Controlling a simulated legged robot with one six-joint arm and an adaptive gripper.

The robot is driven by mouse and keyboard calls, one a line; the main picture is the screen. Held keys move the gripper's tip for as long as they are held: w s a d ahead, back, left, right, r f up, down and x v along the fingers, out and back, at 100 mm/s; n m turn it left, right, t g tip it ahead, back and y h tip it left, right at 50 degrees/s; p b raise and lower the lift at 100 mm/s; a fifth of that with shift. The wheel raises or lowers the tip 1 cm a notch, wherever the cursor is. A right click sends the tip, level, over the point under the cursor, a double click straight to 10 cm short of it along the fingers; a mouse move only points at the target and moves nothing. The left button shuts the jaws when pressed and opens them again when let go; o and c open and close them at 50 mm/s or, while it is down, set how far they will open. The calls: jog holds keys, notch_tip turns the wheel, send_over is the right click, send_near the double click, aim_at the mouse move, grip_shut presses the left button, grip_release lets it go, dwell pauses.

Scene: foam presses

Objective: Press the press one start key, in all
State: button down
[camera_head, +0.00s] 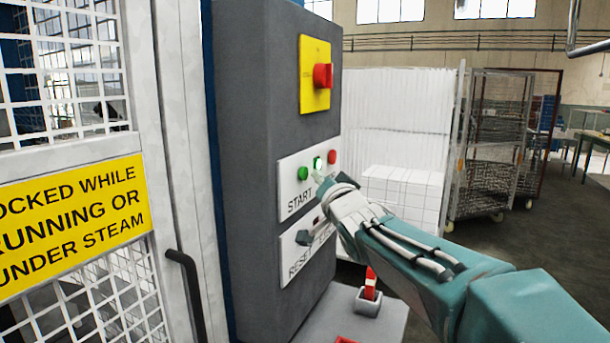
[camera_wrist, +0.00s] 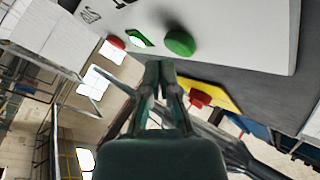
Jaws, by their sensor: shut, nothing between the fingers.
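The green round start key (camera_head: 303,173) sits at the left of a white plate (camera_head: 290,205) on the grey control cabinet, above the word START. In the wrist view the green key (camera_wrist: 179,42) stands out from the plate. Right of it in the head view are a lit green-and-white lamp (camera_head: 317,163) and a red button (camera_head: 332,156). My gripper (camera_head: 319,179) is shut and empty, with its tips close to the plate, just right of and below the green key. In the wrist view the closed fingertips (camera_wrist: 158,66) lie near the key; they look apart from it.
A red rotary switch (camera_head: 323,76) on a yellow plate is above the keys. A lower plate marked RESET (camera_head: 296,262) carries a lever. A red-handled control (camera_head: 369,285) stands below. A mesh guard door (camera_head: 75,230) is at left, wire cages (camera_head: 490,150) at right.

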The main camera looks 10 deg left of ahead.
jog(key=shift+s+d, duration=0.3)
jog(key=shift+d, duration=0.5)
jog(key=shift+s+d, duration=0.25)
jog(key=shift+d, duration=0.55)
jog(key=shift+s+d, duration=0.3)
jog(key=shift+d, duration=0.5)
jog(key=s+d+f+g+h, duration=0.5)
jog(key=s+d+f+h, duration=0.3)
jog(key=s+d+f, duration=0.6)
jog(key=s+f+n+g, duration=0.1)
jog(key=s+f+g, duration=0.2)
jog(key=s, duration=0.6)
jog(key=s+d+f+n+g, duration=0.1)
jog(key=s+f+g, duration=0.3)
jog(key=s+f, duration=0.4)
jog(key=shift+s, duration=1)
